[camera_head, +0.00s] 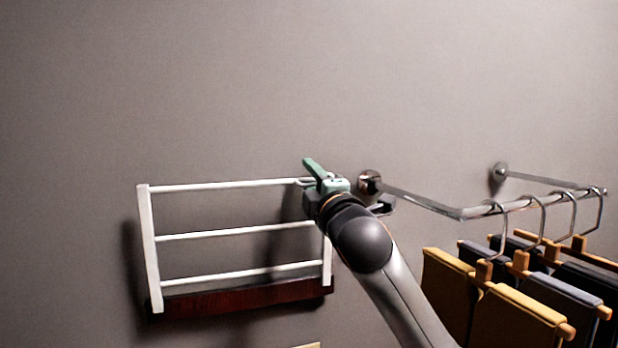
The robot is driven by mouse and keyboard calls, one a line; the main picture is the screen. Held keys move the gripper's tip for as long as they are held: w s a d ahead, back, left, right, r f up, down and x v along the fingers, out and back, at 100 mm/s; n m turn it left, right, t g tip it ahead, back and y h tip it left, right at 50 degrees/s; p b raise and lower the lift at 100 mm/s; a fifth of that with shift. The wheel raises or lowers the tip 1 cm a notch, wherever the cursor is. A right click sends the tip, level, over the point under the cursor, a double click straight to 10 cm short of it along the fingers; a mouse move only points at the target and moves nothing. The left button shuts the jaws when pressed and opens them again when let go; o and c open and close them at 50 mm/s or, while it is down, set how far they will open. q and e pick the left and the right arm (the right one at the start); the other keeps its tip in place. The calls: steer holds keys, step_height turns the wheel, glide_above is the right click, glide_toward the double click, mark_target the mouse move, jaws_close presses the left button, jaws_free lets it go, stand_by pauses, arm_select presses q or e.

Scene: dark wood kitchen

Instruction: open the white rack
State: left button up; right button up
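The white rack (225,232) is on the wall at the left of the head view. It has white side posts, several white horizontal bars and a dark red-brown base board (245,299). My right gripper (310,175) is at the rack's upper right corner, by the right end of the top bar. One green finger shows clearly, pointing up and left. The gripper's body hides that corner, so I cannot tell whether the fingers are closed on the bar. My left gripper is not in view.
A metal wall rail (430,205) stands out from the wall right of my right gripper, close to my arm. Several hangers with folded yellow and dark cloths (510,318) hang from it. The wall above the rack is bare.

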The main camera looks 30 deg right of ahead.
steer(key=c, duration=0.6)
steer(key=shift+r, duration=0.1)
jaws_close()
